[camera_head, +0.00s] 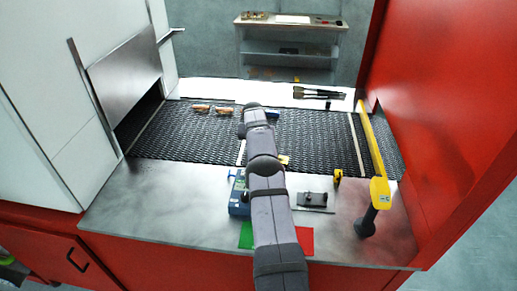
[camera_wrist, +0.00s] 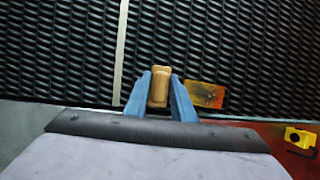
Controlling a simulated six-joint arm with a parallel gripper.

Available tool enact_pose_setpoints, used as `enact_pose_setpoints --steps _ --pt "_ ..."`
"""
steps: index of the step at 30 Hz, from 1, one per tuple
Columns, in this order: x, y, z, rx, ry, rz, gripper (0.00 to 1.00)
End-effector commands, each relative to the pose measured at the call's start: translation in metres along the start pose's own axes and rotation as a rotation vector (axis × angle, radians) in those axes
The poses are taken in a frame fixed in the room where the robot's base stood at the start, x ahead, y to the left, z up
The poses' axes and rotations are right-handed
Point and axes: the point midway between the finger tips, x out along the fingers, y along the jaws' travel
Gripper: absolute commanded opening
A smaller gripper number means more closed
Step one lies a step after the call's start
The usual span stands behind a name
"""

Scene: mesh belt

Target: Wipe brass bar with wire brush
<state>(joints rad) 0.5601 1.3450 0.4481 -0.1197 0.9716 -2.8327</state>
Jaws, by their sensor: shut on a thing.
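My gripper (camera_wrist: 160,84) has blue fingers shut on the sides of a tan, wooden-looking block, which looks like the wire brush (camera_wrist: 160,87). Its bristles are hidden beneath it. The brass bar (camera_wrist: 204,94) appears to be the flat yellow-orange piece with darker patches, close to the right of my gripper in the wrist view, at the near edge of the black mesh belt (camera_wrist: 230,40). I cannot tell whether brush and bar touch. In the head view the bar (camera_head: 284,160) shows partly beside my arm, which hides my fingers and the brush.
Two tan-ended items (camera_head: 201,107) lie on the far left of the belt. On the steel near ledge (camera_head: 150,190) are a blue box (camera_head: 239,196), a dark fixture (camera_head: 312,198), a yellow tape measure (camera_head: 337,177) and a yellow-topped post (camera_head: 380,192). Dark brushes (camera_head: 318,93) lie behind the belt.

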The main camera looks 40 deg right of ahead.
Motion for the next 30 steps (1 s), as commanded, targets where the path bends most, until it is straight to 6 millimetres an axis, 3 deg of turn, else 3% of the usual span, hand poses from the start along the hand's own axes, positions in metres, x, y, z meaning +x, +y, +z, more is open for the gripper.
enact_pose_setpoints --steps 18,30 --pt "-0.051 0.000 0.021 0.000 -0.001 0.001 0.05" --pt "-0.053 0.000 0.022 0.000 -0.001 0.000 0.05"
